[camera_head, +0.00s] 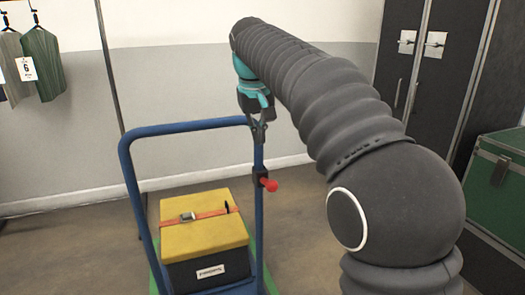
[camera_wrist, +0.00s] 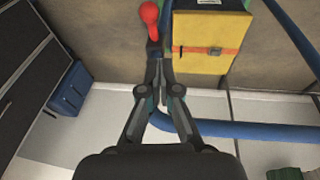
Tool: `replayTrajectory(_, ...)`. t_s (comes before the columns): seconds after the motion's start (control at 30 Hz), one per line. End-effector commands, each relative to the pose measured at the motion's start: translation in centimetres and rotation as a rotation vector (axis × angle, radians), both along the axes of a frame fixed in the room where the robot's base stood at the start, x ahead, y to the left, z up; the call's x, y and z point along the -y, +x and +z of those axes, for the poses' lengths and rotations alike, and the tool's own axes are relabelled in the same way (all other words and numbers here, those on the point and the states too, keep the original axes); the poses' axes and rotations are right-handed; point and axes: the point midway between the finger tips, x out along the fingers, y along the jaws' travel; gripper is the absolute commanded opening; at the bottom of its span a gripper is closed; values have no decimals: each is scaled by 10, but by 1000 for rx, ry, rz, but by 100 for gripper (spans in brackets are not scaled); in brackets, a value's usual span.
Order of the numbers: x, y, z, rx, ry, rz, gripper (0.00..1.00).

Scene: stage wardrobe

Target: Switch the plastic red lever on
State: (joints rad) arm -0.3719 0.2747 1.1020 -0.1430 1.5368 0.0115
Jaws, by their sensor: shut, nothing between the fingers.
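The red lever (camera_head: 270,185) sticks out to the right from a dark mount on the right post of a blue trolley handle (camera_head: 186,126). It tilts slightly downward in the head view. In the wrist view the lever's red knob (camera_wrist: 149,12) is at the top, just beyond my fingertips. My gripper (camera_head: 259,136) is shut and empty, pointing down in front of or beside the right post, a little above the lever. It also shows in the wrist view (camera_wrist: 155,58). I cannot tell whether the fingertips touch the lever; in the head view they look apart.
A yellow-lidded box (camera_head: 205,232) with an orange strap sits on the trolley. Clothes (camera_head: 42,62) hang at the left. A dark cabinet (camera_head: 420,75) and a green case (camera_head: 497,185) stand at the right. Floor left of the trolley is clear.

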Motion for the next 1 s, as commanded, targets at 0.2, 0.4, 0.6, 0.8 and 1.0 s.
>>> replayTrajectory(0.2,2,9,-39,-3,-1,0,0)
replayTrajectory(0.4,4,19,-75,-3,-1,0,0)
replayTrajectory(0.6,13,23,-104,-2,0,-2,0)
replayTrajectory(0.8,20,23,-118,0,0,0,0)
replayTrajectory(1.0,22,23,-122,0,0,0,0)
